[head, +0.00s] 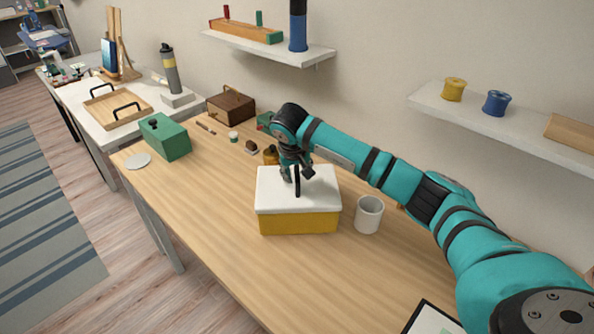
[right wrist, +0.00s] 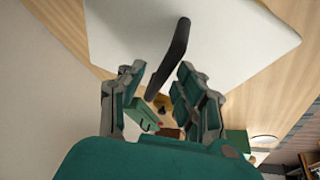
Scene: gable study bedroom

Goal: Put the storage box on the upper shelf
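The storage box, a yellow box (head: 300,222) with a white lid (head: 270,200) and a black bar handle (head: 297,184), stands on the wooden desk. My right gripper (head: 298,173) is over the lid, pointing down at the handle. In the right wrist view the lid (right wrist: 225,35) fills the top, and the handle (right wrist: 172,60) reaches between the two fingers of the right gripper (right wrist: 158,92). The fingers are open, with gaps beside the handle. One wall shelf (head: 312,55) shows at top centre, another (head: 540,147) at right. My left gripper is not in view.
A grey mug (head: 369,215) stands close right of the box. A green box (head: 165,138) and a brown chest (head: 231,106) are further left. The top-centre shelf holds a wooden rack (head: 245,31) and a blue bottle (head: 298,28); the right shelf holds spools (head: 496,103).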

